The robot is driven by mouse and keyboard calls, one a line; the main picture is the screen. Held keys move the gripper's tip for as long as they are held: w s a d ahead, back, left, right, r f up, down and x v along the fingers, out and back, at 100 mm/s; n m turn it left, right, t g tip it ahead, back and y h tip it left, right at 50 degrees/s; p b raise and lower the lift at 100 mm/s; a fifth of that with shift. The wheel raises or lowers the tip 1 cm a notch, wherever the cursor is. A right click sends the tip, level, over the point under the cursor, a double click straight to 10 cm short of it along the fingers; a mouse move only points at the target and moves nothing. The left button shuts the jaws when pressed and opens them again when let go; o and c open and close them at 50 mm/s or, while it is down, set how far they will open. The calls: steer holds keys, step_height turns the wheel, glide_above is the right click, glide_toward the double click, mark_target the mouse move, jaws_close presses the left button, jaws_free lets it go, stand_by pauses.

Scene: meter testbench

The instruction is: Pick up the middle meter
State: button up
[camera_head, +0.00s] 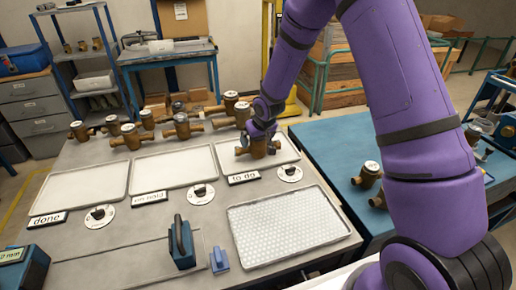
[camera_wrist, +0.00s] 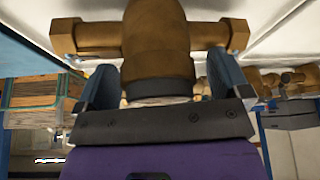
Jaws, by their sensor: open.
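One brass meter (camera_head: 258,149) sits in the tray labelled "to do" (camera_head: 288,152), under my gripper (camera_head: 262,128). In the wrist view this meter (camera_wrist: 155,40) shows as a round brass body with hex pipe ends to each side. My gripper (camera_wrist: 165,85) is open, with one blue-grey finger on each side of the meter body. Whether the fingers touch it cannot be told. Several other brass meters stand in a group behind the trays, among them one with a dark cap (camera_head: 182,127). Which one counts as the middle meter is not clear.
The "on hold" tray (camera_head: 174,168) and "done" tray (camera_head: 84,190) look empty. A white textured tray (camera_head: 285,228) lies at the front right. A dark blue upright tool (camera_head: 182,245) stands at the front. A blue table (camera_head: 340,140) with more brass parts is at right.

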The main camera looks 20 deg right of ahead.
steer(key=c, duration=1.5)
